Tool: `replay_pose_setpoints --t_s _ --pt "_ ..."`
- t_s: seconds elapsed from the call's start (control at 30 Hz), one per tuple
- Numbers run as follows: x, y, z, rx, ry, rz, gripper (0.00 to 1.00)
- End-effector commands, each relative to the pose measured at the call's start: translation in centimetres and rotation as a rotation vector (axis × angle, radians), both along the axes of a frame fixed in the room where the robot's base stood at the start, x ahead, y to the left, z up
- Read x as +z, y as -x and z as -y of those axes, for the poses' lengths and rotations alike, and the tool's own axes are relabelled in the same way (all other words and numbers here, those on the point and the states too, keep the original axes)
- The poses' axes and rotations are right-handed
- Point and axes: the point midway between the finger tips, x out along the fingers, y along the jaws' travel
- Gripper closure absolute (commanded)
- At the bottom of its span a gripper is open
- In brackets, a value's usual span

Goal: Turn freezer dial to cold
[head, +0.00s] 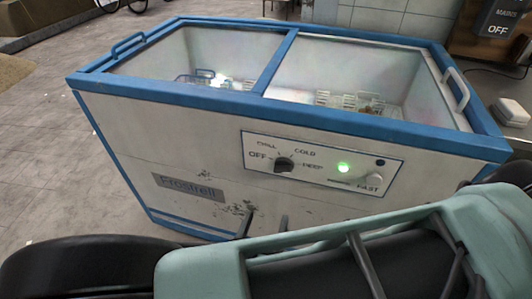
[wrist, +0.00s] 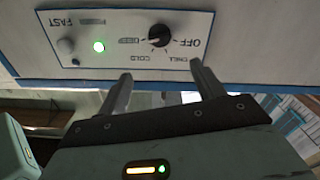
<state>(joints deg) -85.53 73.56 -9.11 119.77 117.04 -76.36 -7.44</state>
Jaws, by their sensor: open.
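The black freezer dial (head: 284,164) sits on the white control panel (head: 320,178) of the chest freezer, among the labels OFF, CHILL, COLD and DEEP. In the wrist view, which is upside down, the dial (wrist: 159,36) lies beyond the fingertips, roughly centred between them. A pale mark on it seems to face the DEEP label, but it is small. My gripper (wrist: 160,70) is open and empty, its two fingers apart. In the head view, my gripper (head: 267,217) shows its fingertips below the dial, not around it; my arm hides the rest.
The blue-edged freezer (head: 165,150) has a lid handle (head: 456,88) at the right. A green lamp (head: 344,168) and a FAST switch (head: 374,180) are right of the dial. A MAINS OFF box (head: 498,22) is at top right. Floor (head: 50,160) is open at left.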

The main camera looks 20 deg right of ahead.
Motion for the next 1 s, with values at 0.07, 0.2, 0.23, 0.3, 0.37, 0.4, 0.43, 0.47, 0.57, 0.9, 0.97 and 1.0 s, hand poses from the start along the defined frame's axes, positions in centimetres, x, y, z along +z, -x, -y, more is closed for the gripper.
replay_pose_setpoints --t_s 0.07,0.2,0.23,0.3,0.37,0.4,0.43,0.47,0.57,0.9,0.97,1.0 --pt "0.2 -1.2 1.0 -0.002 0.002 0.002 0.33" --pt "0.2 -3.7 2.8 -0.003 0.003 0.000 0.33" --pt "0.2 -4.1 3.1 -0.003 0.003 0.000 0.33" --pt "0.2 -5.3 4.0 -0.002 0.002 -0.001 0.33" --pt "0.2 -6.4 4.7 -0.002 0.003 -0.001 0.33" --pt "0.2 -7.0 5.2 -0.002 0.002 -0.001 0.33" --pt "0.2 -7.5 5.6 -0.003 0.002 -0.001 0.33" --pt "0.2 -8.0 6.0 -0.002 0.002 -0.002 0.33" --pt "0.2 -9.5 7.0 -0.001 0.003 -0.002 0.33" --pt "0.0 -12.3 8.9 0.001 -0.002 -0.004 0.33" --pt "0.0 -12.4 9.0 0.001 -0.002 -0.004 0.33" --pt "0.0 -12.4 9.0 0.001 -0.003 -0.004 0.33"
